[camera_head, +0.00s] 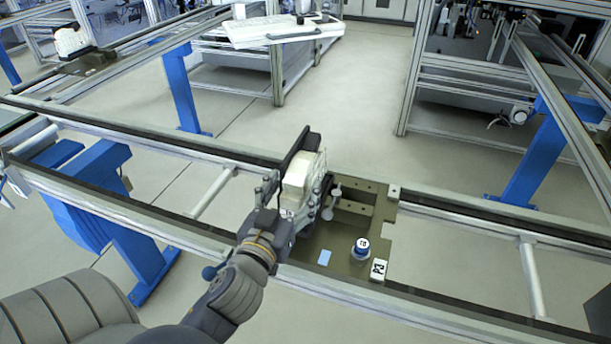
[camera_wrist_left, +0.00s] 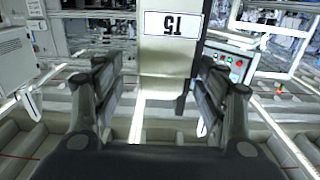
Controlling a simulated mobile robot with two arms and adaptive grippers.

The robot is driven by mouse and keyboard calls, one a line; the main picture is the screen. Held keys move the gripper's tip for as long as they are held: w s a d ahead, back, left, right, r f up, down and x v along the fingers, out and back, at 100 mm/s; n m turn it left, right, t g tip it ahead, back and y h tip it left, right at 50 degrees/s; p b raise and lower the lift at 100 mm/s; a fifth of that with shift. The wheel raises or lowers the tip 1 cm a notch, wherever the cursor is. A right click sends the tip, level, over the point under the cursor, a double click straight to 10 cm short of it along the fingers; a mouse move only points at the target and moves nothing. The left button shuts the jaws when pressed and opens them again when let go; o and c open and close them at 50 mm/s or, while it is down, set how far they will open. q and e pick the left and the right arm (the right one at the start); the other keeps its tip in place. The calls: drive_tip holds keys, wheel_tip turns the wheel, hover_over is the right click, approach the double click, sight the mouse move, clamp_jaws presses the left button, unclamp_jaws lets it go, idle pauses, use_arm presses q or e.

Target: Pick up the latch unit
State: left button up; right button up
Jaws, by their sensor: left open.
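The latch unit appears to be the pale block (camera_head: 298,181) with a dark upright plate, standing at the left side of the olive pallet (camera_head: 345,243). My left gripper (camera_head: 296,190) is at this block, and its arm and fingers hide part of it. In the left wrist view the pale unit (camera_wrist_left: 163,64) with an upside-down number label stands ahead, between the two open fingers of my left gripper (camera_wrist_left: 160,88). Gaps show on both sides, so the fingers look apart from it. My right gripper is in neither view.
On the pallet are a round blue-and-white piece (camera_head: 361,248), a white marked tag (camera_head: 378,269) and a light blue patch (camera_head: 324,257). Conveyor rails (camera_head: 460,218) run along both sides. Blue posts (camera_head: 537,160) and a white table (camera_head: 270,31) stand farther back.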

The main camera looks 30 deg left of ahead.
sight(302, 166)
use_arm(q)
drive_tip(key=shift+w+a+r, duration=0.15)
drive_tip(key=shift+w, duration=0.7)
drive_tip(key=p+x, duration=0.2)
drive_tip(key=x, duration=0.1)
drive_tip(key=p+x, duration=0.1)
drive_tip(key=x, duration=0.1)
drive_tip(key=shift+a+r, duration=0.25)
drive_tip(key=shift+a, duration=0.05)
drive_tip(key=shift+w, duration=0.15)
drive_tip(key=shift+f, duration=0.1)
drive_tip(key=shift+c, duration=1.1)
drive_tip(key=c, duration=0.9)
clamp_jaws()
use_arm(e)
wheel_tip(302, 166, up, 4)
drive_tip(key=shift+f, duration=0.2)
